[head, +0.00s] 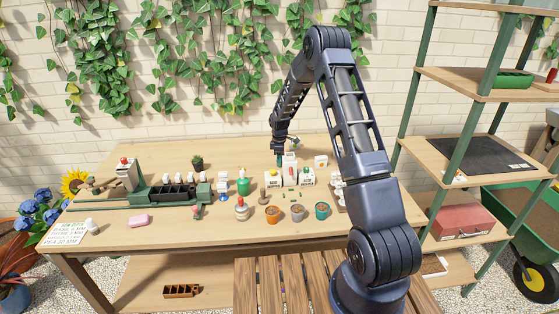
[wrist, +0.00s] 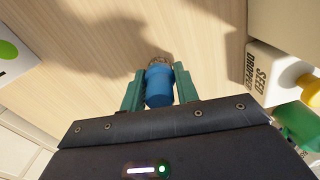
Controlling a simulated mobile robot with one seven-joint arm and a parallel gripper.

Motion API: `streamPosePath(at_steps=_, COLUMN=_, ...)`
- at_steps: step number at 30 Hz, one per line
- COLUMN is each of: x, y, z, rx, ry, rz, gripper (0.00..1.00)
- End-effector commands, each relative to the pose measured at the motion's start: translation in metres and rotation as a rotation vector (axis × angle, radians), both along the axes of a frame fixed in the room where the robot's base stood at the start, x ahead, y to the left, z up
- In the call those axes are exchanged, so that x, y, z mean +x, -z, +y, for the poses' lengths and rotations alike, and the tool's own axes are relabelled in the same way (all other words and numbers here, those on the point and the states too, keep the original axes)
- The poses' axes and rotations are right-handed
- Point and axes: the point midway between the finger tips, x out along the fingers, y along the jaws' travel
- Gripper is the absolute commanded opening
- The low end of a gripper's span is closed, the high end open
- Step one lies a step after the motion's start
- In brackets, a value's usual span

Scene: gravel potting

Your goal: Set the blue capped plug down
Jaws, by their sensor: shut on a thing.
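The blue capped plug (wrist: 159,86) sits between the two green fingers of my gripper (wrist: 158,80) in the wrist view. The fingers press on its sides, and a brownish, textured end shows beyond the blue part. Pale wood lies beyond it, with dark shadows on it. I cannot tell whether the plug touches the wood. In the head view my gripper (head: 279,158) is over the back middle of the table (head: 240,153), just behind a group of white boxes. The plug is too small to make out there.
A white box marked "SEED DROPPER" (wrist: 270,75) stands close on the right in the wrist view, with a yellow and a green part beside it. Another white box with a green disc (wrist: 12,55) is at left. Small pots (head: 297,212) line the table's front.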

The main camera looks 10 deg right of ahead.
Motion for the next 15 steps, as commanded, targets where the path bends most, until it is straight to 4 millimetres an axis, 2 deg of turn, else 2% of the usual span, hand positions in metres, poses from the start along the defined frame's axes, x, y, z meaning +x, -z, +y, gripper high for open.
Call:
streamPosePath(at_steps=3, x=0.0000, y=0.0028, z=0.0000, rx=0.000, ry=0.000, rz=0.000, gripper=0.09)
streamPosePath(at_steps=4, x=0.0001, y=0.0022, z=0.0000, rx=0.000, ry=0.000, rz=0.000, gripper=0.36)
streamPosePath(at_steps=6, x=0.0000, y=0.0021, z=0.0000, rx=0.000, ry=0.000, rz=0.000, gripper=0.50)
streamPosePath(at_steps=15, x=0.0000, y=0.0014, z=0.0001, rx=0.000, ry=0.000, rz=0.000, gripper=0.52)
